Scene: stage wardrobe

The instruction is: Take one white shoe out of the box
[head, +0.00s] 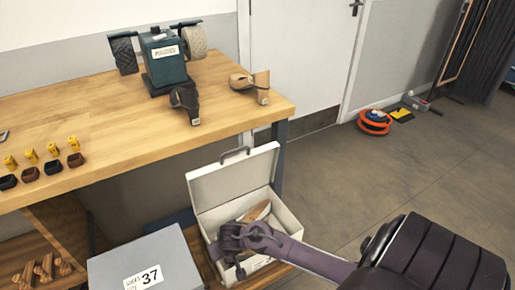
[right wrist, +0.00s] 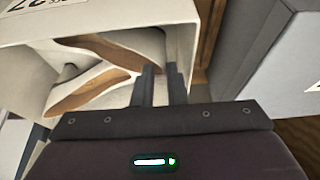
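The white box (head: 290,220) stands with its lid (head: 225,185) raised, and it also shows in the right wrist view (right wrist: 30,70). Two white shoes with tan soles lie inside: an upper one (right wrist: 138,44) and a lower one (right wrist: 85,72). In the head view only part of a shoe (head: 257,211) shows behind my gripper. My right gripper (head: 230,245) is inside the box. Its fingers (right wrist: 161,75) are at the right end of the shoes, with a narrow gap between them. Whether a shoe is gripped is unclear. My left gripper is out of view.
A grey box labelled 37 (head: 145,265) stands left of the white box. Open floor (head: 400,170) lies to the right.

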